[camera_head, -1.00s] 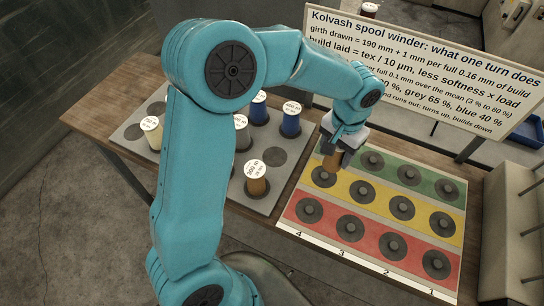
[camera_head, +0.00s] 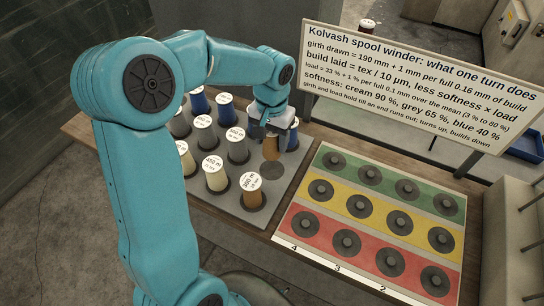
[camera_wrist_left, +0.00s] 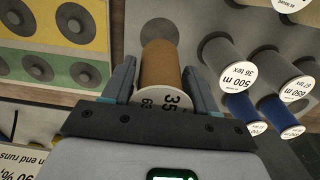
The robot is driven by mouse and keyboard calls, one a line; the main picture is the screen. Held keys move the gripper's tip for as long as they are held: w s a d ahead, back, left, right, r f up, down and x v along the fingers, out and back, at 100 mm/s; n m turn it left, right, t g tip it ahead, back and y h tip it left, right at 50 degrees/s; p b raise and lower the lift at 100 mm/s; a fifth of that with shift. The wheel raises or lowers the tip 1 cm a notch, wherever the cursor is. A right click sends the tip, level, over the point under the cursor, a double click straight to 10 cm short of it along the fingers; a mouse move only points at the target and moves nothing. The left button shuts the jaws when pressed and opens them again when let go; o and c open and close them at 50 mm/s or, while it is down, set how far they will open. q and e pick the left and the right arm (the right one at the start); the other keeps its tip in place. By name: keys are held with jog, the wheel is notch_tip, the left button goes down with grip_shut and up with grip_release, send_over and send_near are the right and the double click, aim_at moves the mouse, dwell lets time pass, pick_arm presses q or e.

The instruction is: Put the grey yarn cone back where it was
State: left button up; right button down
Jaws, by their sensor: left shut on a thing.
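My left gripper (camera_head: 272,128) is shut on a brown yarn cone (camera_head: 271,148), held upright over the grey tray (camera_head: 284,190). In the left wrist view the brown cone (camera_wrist_left: 160,68) stands between the two fingers (camera_wrist_left: 158,82), its white label facing the camera. An empty dark round spot (camera_head: 272,170) on the tray lies just in front of the held cone; it also shows in the wrist view (camera_wrist_left: 160,31). Grey cones (camera_head: 237,147) stand on the tray left of the gripper, also in the wrist view (camera_wrist_left: 226,62). I cannot tell whether the held cone touches the tray. My right gripper is not in view.
Blue (camera_head: 225,108), cream (camera_head: 215,176) and another brown cone (camera_head: 252,191) stand close around on the tray. The green, yellow and red board (camera_head: 325,217) on the right has empty round holders. A sign (camera_head: 410,85) stands behind it.

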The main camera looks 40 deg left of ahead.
aim_at(272, 147)
pick_arm(q)
jog(key=f, duration=0.3)
jog(key=shift+w+a+f, duration=0.1)
jog(key=shift+w+f, duration=0.1)
jog(key=shift+f, duration=0.15)
notch_tip(272, 147, down, 3)
jog(key=shift+s+f, duration=0.15)
jog(key=shift+f, duration=0.3)
